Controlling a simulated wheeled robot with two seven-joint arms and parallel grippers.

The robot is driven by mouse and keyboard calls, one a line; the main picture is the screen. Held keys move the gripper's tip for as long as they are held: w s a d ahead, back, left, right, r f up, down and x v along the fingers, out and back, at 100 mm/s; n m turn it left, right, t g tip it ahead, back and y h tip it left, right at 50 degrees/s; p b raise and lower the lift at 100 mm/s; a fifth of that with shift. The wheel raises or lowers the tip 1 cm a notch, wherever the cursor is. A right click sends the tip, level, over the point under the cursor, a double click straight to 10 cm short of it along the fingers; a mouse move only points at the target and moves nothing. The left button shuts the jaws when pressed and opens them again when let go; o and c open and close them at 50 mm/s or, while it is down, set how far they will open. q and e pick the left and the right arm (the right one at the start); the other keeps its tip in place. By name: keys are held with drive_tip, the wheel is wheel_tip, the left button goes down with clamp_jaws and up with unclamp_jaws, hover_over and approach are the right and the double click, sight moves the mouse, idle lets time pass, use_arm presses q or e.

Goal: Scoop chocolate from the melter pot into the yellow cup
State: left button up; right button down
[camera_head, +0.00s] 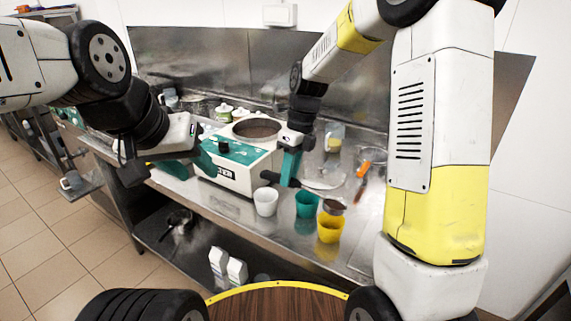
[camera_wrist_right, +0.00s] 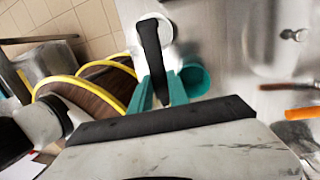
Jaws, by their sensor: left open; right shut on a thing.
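The melter (camera_head: 235,175) is a white and teal box with a round pot of brown chocolate (camera_head: 257,128) in its top. The yellow cup (camera_head: 329,230) stands upright near the counter's front edge. My right gripper (camera_head: 290,166) is shut on the black handle of a scoop (camera_head: 334,207); the handle (camera_wrist_right: 151,55) also shows between the fingers in the right wrist view. The scoop's bowl looks dark brown inside and appears over or just behind the yellow cup's rim; the exact gap is unclear. My left gripper (camera_head: 190,166) is open beside the melter's left end.
A white cup (camera_head: 265,201) and a teal cup (camera_head: 306,204) stand left of the yellow cup. An orange-handled tool (camera_head: 361,180) lies to the right. Small pots (camera_head: 224,112) stand behind the melter.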

drive_tip(key=w+f+g+y, duration=0.1)
drive_tip(key=g+y, duration=0.1)
drive_tip(key=g, duration=0.1)
drive_tip(key=w+d+f+g+y, duration=0.1)
drive_tip(key=g+y, duration=0.2)
drive_tip(key=g, duration=0.1)
drive_tip(key=w+d+f+g+y, duration=0.1)
drive_tip(key=g+y, duration=0.1)
drive_tip(key=g, duration=0.2)
drive_tip(key=shift+f+m+y, duration=0.3)
drive_tip(key=shift+y, duration=0.1)
idle(0.9)
